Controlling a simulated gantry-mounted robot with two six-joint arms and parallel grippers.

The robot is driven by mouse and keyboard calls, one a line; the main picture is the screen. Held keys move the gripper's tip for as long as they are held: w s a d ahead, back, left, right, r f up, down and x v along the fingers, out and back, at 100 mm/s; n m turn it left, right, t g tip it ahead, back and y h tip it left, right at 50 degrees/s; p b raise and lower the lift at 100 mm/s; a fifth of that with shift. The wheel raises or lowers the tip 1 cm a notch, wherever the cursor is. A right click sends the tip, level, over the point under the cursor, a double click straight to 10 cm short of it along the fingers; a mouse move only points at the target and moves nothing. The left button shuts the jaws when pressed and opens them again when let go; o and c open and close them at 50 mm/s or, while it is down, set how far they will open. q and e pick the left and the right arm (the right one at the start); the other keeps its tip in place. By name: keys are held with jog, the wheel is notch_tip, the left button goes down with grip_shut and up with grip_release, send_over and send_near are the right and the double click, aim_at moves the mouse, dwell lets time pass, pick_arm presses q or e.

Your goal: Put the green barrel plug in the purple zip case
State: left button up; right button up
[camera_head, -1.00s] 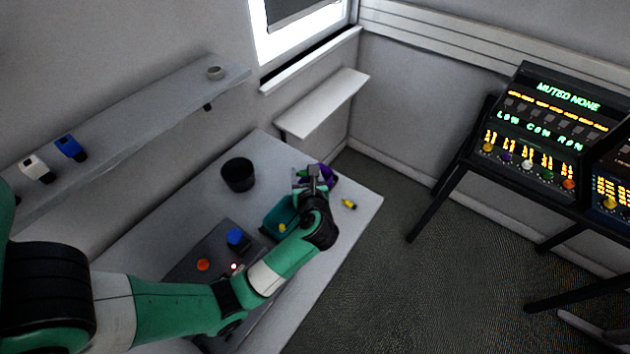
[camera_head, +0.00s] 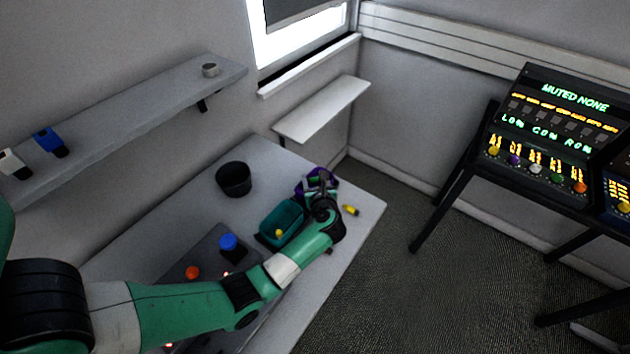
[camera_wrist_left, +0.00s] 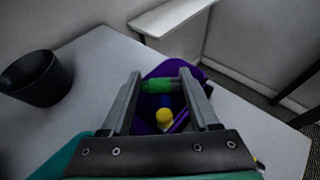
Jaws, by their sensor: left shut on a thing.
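The purple zip case (camera_head: 301,187) stands open near the far right of the table. It also shows in the left wrist view (camera_wrist_left: 148,112), below and between my fingers. My left gripper (camera_head: 318,178) is over the case. In the left wrist view its fingers (camera_wrist_left: 162,84) are shut on the green barrel plug (camera_wrist_left: 157,86), which lies crosswise between the fingertips, over the case opening. A yellow-tipped thing (camera_wrist_left: 164,117) shows inside the case. The gripper mostly hides the plug in the head view. My right gripper is not in view.
A teal bin (camera_head: 269,216) holding a yellow item stands beside the case. A black cup (camera_head: 234,180) stands further left. A yellow plug (camera_head: 350,210) lies by the table's right edge. A blue-topped item (camera_head: 228,242) and an orange one (camera_head: 193,272) are on a dark panel.

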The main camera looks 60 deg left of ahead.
pick_arm(q)
jog(key=shift+f+b, duration=0.45)
jog(key=shift+f, duration=0.15)
jog(key=o, duration=1.3)
jog(key=shift+o, duration=0.2)
jog(key=shift+r+p, duration=0.35)
jog(key=p+v, duration=0.3)
jog(key=v, duration=0.9)
jog(key=shift+r, duration=0.35)
